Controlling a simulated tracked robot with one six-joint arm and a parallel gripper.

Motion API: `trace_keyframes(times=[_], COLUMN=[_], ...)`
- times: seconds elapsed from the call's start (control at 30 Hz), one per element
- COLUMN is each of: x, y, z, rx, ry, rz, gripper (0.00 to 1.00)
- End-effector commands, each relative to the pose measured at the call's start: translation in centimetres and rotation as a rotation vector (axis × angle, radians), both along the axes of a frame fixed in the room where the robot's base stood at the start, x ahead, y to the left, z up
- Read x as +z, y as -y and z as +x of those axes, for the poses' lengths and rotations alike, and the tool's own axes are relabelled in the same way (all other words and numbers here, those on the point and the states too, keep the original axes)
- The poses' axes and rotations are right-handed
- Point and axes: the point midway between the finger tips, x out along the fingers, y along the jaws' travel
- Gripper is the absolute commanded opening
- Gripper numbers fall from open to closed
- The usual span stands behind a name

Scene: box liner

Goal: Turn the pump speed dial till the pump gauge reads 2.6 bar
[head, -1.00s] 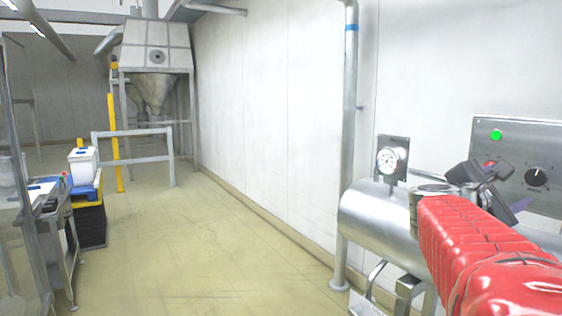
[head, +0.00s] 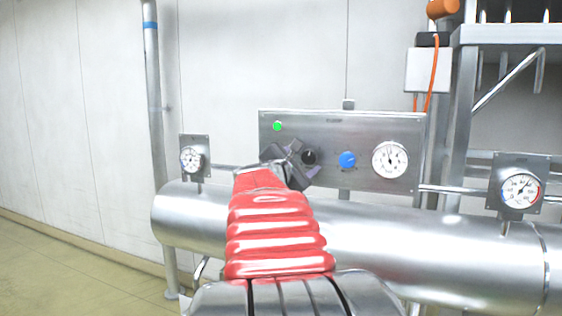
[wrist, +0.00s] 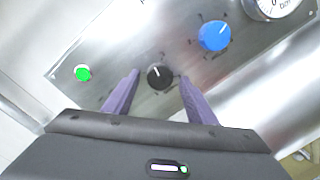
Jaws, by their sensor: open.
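A steel control panel (head: 372,122) carries a black dial (head: 309,157), a blue dial (head: 347,160) and a round white gauge (head: 390,160). Their labels are too small to read, so I cannot tell which is the pump speed dial. The gauge needle points roughly upward; its figures are unreadable. My gripper (head: 302,168) is in front of the panel, by the black dial. In the wrist view, my open gripper (wrist: 160,80) has one purple finger on each side of the black dial (wrist: 160,76); contact is unclear. The blue dial (wrist: 214,36) is up and right.
A green lamp or button (head: 277,126) is on the panel's left. A large steel pipe (head: 440,255) runs below the panel. A steel frame (head: 464,110) rises at right. Open floor shows at lower left.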

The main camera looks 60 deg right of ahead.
Motion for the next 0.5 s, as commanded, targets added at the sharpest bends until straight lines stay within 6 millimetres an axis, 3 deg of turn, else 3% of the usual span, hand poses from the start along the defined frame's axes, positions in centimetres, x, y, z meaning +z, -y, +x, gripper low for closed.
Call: trace_keyframes(times=[0.13,0.5], x=[0.0,-0.03], y=[-0.02,-0.03], z=[0.0,-0.02], rx=[0.0,-0.001], ry=[0.0,0.0], rz=[0.0,0.001], gripper=[0.5,0.24])
